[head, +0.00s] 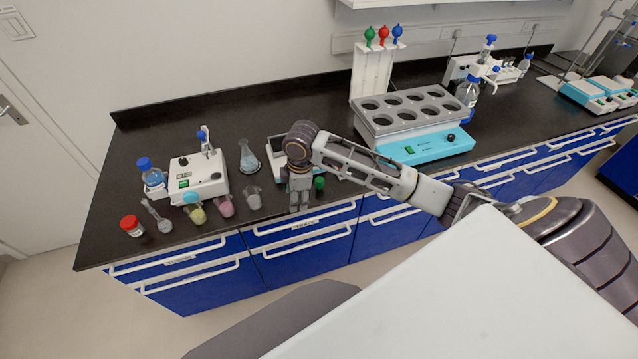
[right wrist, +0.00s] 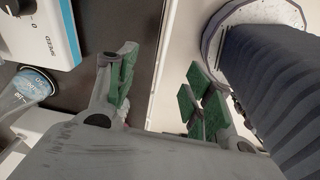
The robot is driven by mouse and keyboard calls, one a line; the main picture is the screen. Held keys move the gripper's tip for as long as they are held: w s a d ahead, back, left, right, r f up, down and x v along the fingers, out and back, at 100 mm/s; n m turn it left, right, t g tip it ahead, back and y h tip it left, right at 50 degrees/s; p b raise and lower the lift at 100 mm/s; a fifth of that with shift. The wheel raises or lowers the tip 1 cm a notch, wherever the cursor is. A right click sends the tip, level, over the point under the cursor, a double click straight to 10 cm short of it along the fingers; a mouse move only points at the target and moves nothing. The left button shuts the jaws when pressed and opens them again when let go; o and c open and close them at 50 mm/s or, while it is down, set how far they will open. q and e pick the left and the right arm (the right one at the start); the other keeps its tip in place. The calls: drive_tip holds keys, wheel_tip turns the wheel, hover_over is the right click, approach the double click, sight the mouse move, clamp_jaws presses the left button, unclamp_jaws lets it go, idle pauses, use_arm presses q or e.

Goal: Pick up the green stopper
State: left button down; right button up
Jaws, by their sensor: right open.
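A small green stopper (head: 319,184) shows near the counter's front edge, just right of my right gripper (head: 299,205). My right gripper points down beside it, fingers apart and empty. In the right wrist view the open fingers with green pads (right wrist: 160,88) hang over the counter's front edge. I cannot make out the stopper in that view. My left gripper is not in view.
The dark counter (head: 145,130) holds a white device (head: 198,180), a conical flask (head: 248,156), small beakers with coloured contents, and a red-capped jar (head: 131,226). A turquoise device with a holed rack (head: 410,108) stands right. Coloured bulbs hang on a white stand (head: 371,75).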

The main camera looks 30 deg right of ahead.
wheel_tip(320, 180, up, 9)
drive_tip(key=n+g+h, duration=0.1)
hover_over(320, 179)
drive_tip(key=shift+f, duration=0.15)
drive_tip(key=shift+f, duration=0.15)
drive_tip(key=shift+f, duration=4.2)
drive_tip(key=shift+f+p, duration=0.1)
drive_tip(key=shift+p, duration=0.2)
drive_tip(key=shift+a+f+p, duration=0.1)
drive_tip(key=shift+f+p, duration=0.3)
drive_tip(key=shift+f, duration=2.1)
drive_tip(key=shift+s, duration=0.1)
drive_tip(key=c, duration=0.8)
